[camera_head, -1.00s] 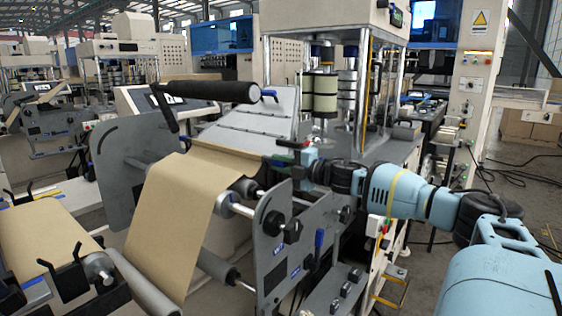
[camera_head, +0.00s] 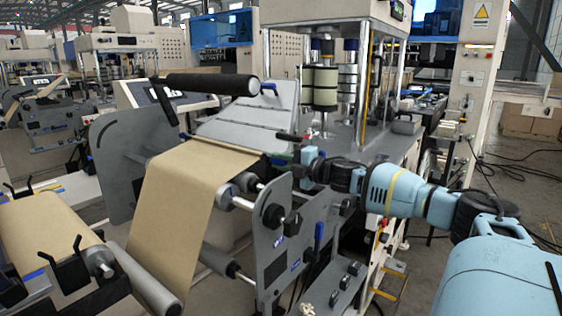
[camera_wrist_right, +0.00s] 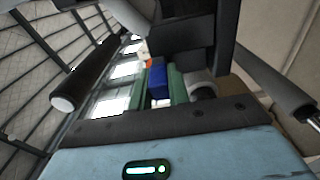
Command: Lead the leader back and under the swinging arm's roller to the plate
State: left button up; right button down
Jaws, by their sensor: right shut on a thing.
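The brown kraft web (camera_head: 178,200) rises from the lower left, and its leader end reaches across at the top to my right gripper (camera_head: 283,158). This gripper is shut on the leader's edge at its right side; the exact grip is small in the head view. The green fingers also show in the right wrist view (camera_wrist_right: 157,88), with a blue piece between them. The swinging arm's black roller (camera_head: 212,85) is above and behind the leader. The grey sloping plate (camera_head: 248,122) lies behind the leader, beneath and right of the roller. My left gripper is not in view.
A grey side plate (camera_head: 268,225) with knobs and shaft ends stands just below my right gripper. Another grey side plate (camera_head: 118,160) stands left of the web. A kraft roll (camera_head: 45,235) sits at lower left. The press column (camera_head: 320,88) stands behind.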

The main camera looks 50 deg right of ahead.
jog(key=shift+f, duration=0.15)
jog(key=c, duration=1.3)
grip_release()
jog(key=shift+o, duration=0.2)
